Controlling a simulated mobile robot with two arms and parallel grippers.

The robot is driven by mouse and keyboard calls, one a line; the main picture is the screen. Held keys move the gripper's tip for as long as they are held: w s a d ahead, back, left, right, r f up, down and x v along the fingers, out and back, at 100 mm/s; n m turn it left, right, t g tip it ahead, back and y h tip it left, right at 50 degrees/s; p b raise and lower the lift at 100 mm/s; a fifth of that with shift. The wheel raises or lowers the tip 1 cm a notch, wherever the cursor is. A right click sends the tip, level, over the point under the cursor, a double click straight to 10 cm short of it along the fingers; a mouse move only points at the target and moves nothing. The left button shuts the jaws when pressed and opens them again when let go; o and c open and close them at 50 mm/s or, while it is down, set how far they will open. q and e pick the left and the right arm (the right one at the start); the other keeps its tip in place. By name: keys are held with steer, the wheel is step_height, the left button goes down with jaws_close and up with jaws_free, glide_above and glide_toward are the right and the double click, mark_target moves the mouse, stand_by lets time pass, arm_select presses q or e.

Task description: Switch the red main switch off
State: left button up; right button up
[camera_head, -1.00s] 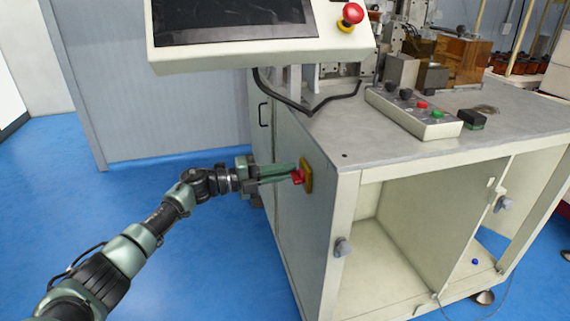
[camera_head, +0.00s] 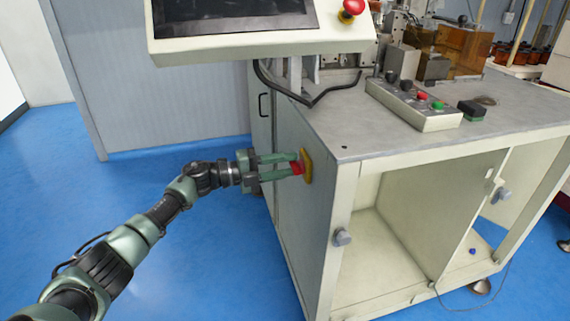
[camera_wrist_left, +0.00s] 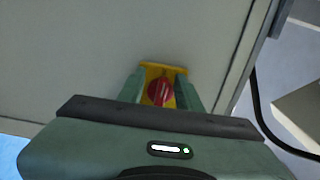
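The red main switch (camera_head: 297,168) sits on a yellow plate (camera_head: 307,166) on the left side panel of the cream machine cabinet. In the left wrist view the red knob (camera_wrist_left: 160,92) on its yellow plate (camera_wrist_left: 160,68) lies between the two green fingers. My left gripper (camera_head: 298,163) reaches the switch from the left, its fingers apart on either side of the knob. Whether the fingers touch the knob cannot be made out. My right gripper is not in view.
A monitor panel (camera_head: 240,44) with a red emergency button (camera_head: 351,8) overhangs the cabinet. A control box (camera_head: 415,105) with buttons stands on the tabletop (camera_head: 370,140). Blue floor (camera_head: 200,270) is free left of the cabinet.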

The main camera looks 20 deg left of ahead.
arm_select(q)
steer(key=shift+d+r, duration=0.1)
steer(key=v, duration=0.7)
steer(key=shift+s+a, duration=0.25)
steer(key=shift+a, duration=0.1)
